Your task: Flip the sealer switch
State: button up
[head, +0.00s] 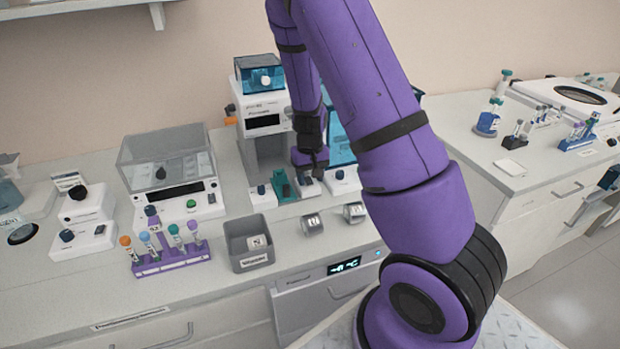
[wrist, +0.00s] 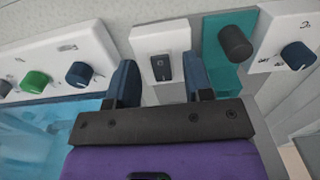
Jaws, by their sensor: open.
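A dark rocker switch (wrist: 163,67) sits on a small white plate (wrist: 165,40) in the wrist view; no label naming it as the sealer is legible. My gripper (wrist: 162,72) is open, with one blue-grey finger on each side of the switch in the picture and nothing held. Whether the fingers touch the plate cannot be told. In the head view my gripper (head: 310,165) points down over the same white plate (head: 308,186), in front of the white benchtop machine (head: 262,112). The switch itself is mostly hidden there.
A teal block (head: 283,186) and a white knob box (head: 262,195) stand close on the plate's left. Another knob box (head: 342,180) is on its right. A grey bin (head: 247,240), purple tube rack (head: 170,262) and two small metal pieces (head: 312,224) stand in front.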

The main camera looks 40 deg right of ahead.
aim_at(307, 176)
jog(key=shift+f, duration=0.4)
grip_shut()
jog(key=shift+w+r+g+y, duration=0.1)
jog(key=shift+w+g+y, duration=0.2)
jog(key=shift+g, duration=0.9)
grip_release()
jog(key=shift+d+r, duration=0.1)
jog(key=shift+r, duration=0.05)
jog(key=v, duration=1)
jog(key=shift+r, duration=0.25)
